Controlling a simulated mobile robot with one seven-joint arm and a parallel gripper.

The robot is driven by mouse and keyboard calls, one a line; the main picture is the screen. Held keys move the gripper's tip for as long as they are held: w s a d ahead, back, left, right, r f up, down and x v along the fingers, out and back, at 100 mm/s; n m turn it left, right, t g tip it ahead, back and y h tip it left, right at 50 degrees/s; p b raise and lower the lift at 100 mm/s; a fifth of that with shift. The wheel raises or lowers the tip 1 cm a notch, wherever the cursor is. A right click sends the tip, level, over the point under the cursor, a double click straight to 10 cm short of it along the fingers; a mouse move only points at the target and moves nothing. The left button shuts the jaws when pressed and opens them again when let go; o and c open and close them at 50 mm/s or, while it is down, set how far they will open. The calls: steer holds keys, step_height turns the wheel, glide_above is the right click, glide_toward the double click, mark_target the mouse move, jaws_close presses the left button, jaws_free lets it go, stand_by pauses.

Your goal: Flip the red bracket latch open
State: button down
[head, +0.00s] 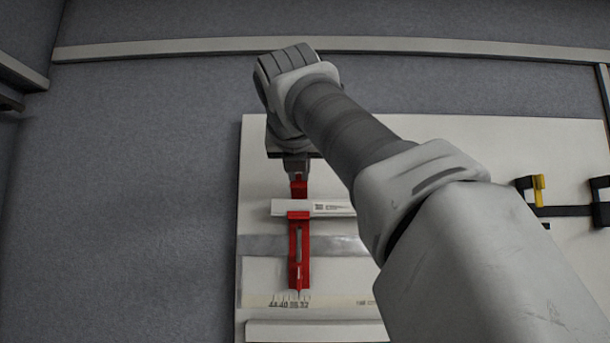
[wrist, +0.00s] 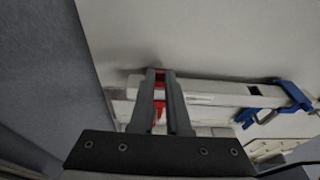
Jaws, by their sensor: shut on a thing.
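The red bracket latch (head: 299,250) is upright on the white board, with a white labelled strip (head: 330,208) crossing its upper part. A red piece of it shows above the strip, directly below my gripper (head: 297,170). In the wrist view, my gripper (wrist: 162,85) has its two fingers close together on a red part of the latch (wrist: 159,95). The fingers are shut on it. They hide much of the latch in the wrist view, and my wrist hides the fingertips' exact contact in the head view.
The white board (head: 258,190) stretches right behind my arm. A blue bracket (wrist: 278,100) grips the pale bar to the right in the wrist view. A black and yellow fitting (head: 538,190) sits at far right. Grey cloth (head: 130,230) at left is clear.

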steer(key=shift+w, duration=0.1)
stand_by(0.5)
steer(key=c, duration=0.9)
jaws_free()
